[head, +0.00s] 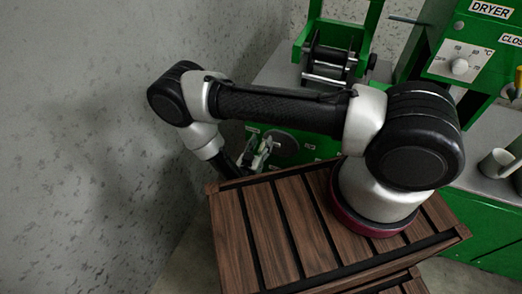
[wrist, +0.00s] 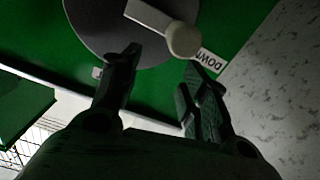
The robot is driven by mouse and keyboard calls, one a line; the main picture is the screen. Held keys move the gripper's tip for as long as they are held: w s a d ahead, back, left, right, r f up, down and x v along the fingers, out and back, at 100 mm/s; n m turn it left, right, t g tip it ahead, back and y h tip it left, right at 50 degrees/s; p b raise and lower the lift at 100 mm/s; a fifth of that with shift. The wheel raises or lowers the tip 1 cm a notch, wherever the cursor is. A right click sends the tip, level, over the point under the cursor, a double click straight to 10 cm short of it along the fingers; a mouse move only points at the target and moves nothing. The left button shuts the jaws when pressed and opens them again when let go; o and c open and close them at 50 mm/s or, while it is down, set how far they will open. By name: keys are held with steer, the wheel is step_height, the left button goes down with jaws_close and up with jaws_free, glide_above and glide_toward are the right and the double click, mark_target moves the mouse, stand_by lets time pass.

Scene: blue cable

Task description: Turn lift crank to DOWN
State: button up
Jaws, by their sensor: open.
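The lift crank shows in the wrist view as a grey disc (wrist: 95,25) with a pale arm (wrist: 148,14) ending in a rounded knob (wrist: 183,40). The knob is beside the white DOWN label (wrist: 212,61), which reads upside down. In the head view the disc (head: 284,146) is on a green panel, partly behind my arm. My gripper (wrist: 160,72) is open and empty, its dark fingers on either side of a gap just below the knob in the wrist view. It also shows in the head view (head: 262,154), close to the disc. Contact with the knob cannot be told.
My arm stands over a slatted wooden top (head: 285,225). A green machine with rollers (head: 328,65) is behind it. A green dryer (head: 470,60) and a mug (head: 494,163) are at the right. A grey wall (head: 90,130) borders the left.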

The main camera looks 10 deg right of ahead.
step_height(320, 180, up, 5)
steer(key=shift+r, duration=0.2)
stand_by(0.5)
